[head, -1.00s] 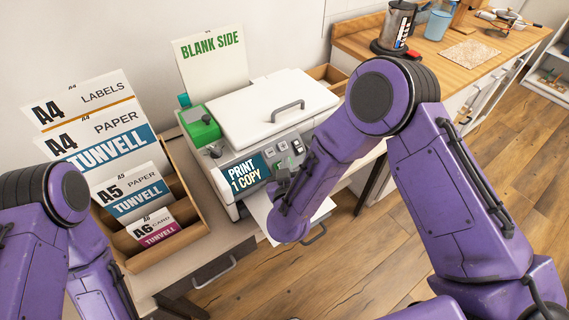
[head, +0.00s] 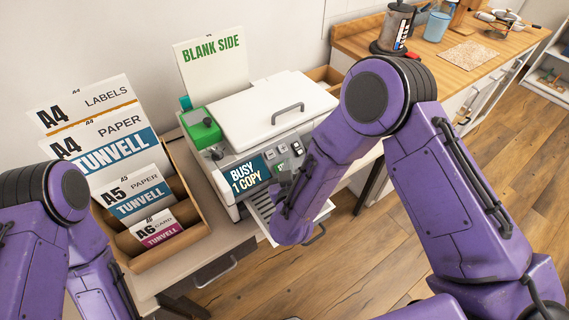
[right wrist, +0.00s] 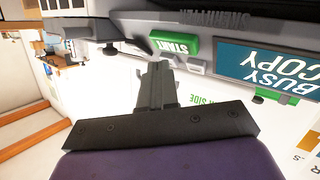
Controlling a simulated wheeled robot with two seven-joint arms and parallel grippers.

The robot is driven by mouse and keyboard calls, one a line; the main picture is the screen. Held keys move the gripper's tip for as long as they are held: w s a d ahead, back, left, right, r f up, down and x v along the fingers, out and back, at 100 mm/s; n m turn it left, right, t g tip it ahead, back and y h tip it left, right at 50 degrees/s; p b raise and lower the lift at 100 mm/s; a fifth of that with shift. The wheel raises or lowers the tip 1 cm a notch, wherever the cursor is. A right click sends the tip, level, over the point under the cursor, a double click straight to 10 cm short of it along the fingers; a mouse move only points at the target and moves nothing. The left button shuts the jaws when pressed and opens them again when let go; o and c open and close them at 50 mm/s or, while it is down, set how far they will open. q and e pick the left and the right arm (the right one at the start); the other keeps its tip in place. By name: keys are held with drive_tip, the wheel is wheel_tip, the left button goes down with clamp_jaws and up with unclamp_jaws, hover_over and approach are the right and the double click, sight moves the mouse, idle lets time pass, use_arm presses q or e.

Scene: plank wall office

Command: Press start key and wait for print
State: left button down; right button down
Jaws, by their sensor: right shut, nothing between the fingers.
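The printer (head: 262,108) stands on the desk with its white lid down. Its blue display (head: 247,177) reads BUSY 1 COPY; the display also shows in the right wrist view (right wrist: 270,65). The green START key (right wrist: 178,47) is on the panel in the right wrist view. My right gripper (right wrist: 158,78) is shut and empty, its tips close to the key; contact cannot be told. In the head view the right gripper (head: 279,190) is mostly hidden by my forearm. The slatted front tray (head: 262,209) is bare where visible. My left gripper is out of view.
A sheet marked BLANK SIDE (head: 212,62) stands upright behind the printer. A green box (head: 200,128) sits at its left. A divided paper holder (head: 185,215) with A4, A5 and A6 packs stands left of it. A wooden counter (head: 440,55) with a cup is at the right.

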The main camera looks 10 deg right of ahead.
drive_tip(key=shift+s+r+p, duration=0.1)
drive_tip(key=shift+r+p, duration=0.2)
drive_tip(key=shift+p, duration=0.1)
drive_tip(key=s+r+p, duration=0.1)
drive_tip(key=s+d+r+p, duration=0.1)
drive_tip(key=r+p, duration=0.1)
drive_tip(key=shift+s+d, duration=0.1)
drive_tip(key=shift+s, duration=0.3)
idle(0.4)
